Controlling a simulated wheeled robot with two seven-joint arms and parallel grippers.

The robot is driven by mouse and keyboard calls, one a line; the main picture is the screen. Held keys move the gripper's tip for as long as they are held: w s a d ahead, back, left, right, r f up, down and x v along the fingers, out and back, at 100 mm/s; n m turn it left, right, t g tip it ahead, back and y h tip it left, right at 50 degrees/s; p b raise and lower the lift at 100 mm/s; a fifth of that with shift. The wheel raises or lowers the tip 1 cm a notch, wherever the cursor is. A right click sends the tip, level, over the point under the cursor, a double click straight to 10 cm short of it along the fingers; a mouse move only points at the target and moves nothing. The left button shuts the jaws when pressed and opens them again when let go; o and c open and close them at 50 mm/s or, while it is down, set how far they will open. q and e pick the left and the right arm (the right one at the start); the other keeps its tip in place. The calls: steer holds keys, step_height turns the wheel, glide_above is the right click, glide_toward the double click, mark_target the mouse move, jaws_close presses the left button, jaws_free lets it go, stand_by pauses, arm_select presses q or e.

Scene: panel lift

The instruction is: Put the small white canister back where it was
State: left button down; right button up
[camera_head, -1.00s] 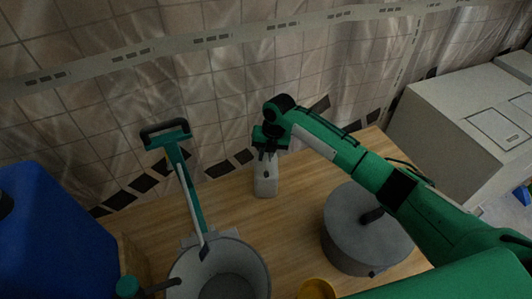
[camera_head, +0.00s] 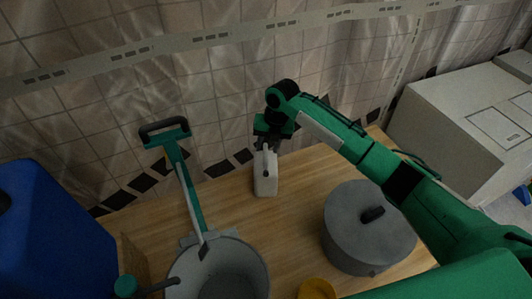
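The small white canister (camera_head: 265,180) stands upright on the wooden table, near its back edge and left of the grey lidded pot. My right gripper (camera_head: 267,145) is at the canister's top, slightly behind and above it. Its dark fingers look apart, and the canister's top shows in front of them. Whether a finger still touches the canister cannot be told. My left gripper is not in view.
A grey lidded pot (camera_head: 366,228) stands under my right arm. An open grey pot (camera_head: 252,254), a green-handled tool (camera_head: 186,180) and a blue container (camera_head: 50,235) are at the left. A yellow object (camera_head: 316,289) is at the front. Bare wood (camera_head: 305,180) lies right of the canister.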

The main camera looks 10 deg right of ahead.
step_height(320, 180, up, 8)
steer(key=d, duration=0.1)
steer(key=shift+s+d+b, duration=0.15)
steer(key=shift+d+b, duration=0.1)
steer(key=shift+b, duration=0.2)
steer(key=shift+f, duration=0.25)
